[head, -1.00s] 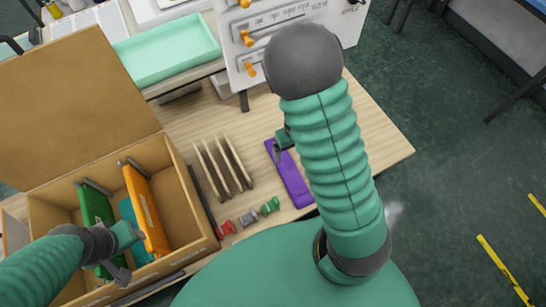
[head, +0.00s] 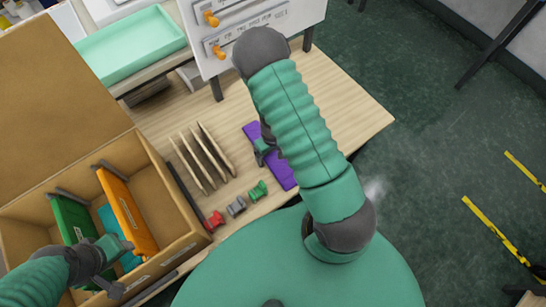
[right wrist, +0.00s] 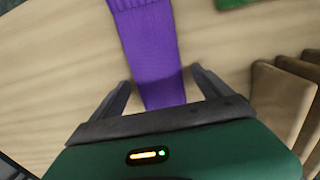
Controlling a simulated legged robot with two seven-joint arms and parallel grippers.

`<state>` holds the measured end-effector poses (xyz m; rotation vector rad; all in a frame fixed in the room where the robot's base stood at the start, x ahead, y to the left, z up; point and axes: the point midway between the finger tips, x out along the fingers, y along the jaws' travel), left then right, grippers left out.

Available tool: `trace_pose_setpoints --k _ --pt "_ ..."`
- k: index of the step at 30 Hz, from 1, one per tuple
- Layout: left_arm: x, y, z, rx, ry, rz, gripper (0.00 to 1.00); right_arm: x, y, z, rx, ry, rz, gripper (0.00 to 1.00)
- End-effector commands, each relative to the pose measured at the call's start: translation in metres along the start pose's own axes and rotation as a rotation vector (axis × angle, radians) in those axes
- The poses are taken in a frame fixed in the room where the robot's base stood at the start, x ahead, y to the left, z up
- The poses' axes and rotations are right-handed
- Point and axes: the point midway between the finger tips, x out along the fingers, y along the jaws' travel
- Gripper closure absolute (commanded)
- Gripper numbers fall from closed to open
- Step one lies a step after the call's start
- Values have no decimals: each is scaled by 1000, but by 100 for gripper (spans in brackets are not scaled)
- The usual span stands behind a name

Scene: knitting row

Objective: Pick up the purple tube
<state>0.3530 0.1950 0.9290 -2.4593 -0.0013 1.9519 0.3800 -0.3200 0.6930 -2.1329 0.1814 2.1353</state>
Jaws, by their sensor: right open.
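The purple tube (head: 282,172) is a flat knitted strip lying on the wooden table, partly hidden by my right arm in the head view. It also shows in the right wrist view (right wrist: 148,40), running away from the gripper, with its near end between the fingers. My right gripper (right wrist: 161,77) is open, one finger on each side of that end; whether they touch it I cannot tell. In the head view my right gripper (head: 262,148) is at the tube's left edge. My left gripper (head: 112,268) is over the cardboard box; its jaws are unclear.
Wooden cards (head: 203,158) stand left of the tube. Red (head: 215,220), grey (head: 236,206) and green (head: 258,190) spools lie near the front edge. The cardboard box (head: 180,215) holds orange and green folders. A white panel (head: 250,40) stands behind. Table right of my arm is clear.

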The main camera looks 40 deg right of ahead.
Motion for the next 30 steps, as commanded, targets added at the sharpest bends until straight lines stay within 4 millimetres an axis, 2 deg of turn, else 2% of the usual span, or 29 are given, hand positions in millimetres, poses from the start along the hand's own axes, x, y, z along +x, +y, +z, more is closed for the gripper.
trace_pose_setpoints --k 5,20,26,30 --pt "0 0 0 -1 0 0 53 0 2 0 1 1 -3 11" --pt "0 0 0 0 0 0 53 0 2 0 2 0 -1 76" --pt "-1 0 0 0 0 0 53 -1 2 0 1 0 -2 76" --pt "-6 0 -2 0 0 0 53 -19 2 -1 -1 3 -2 76"
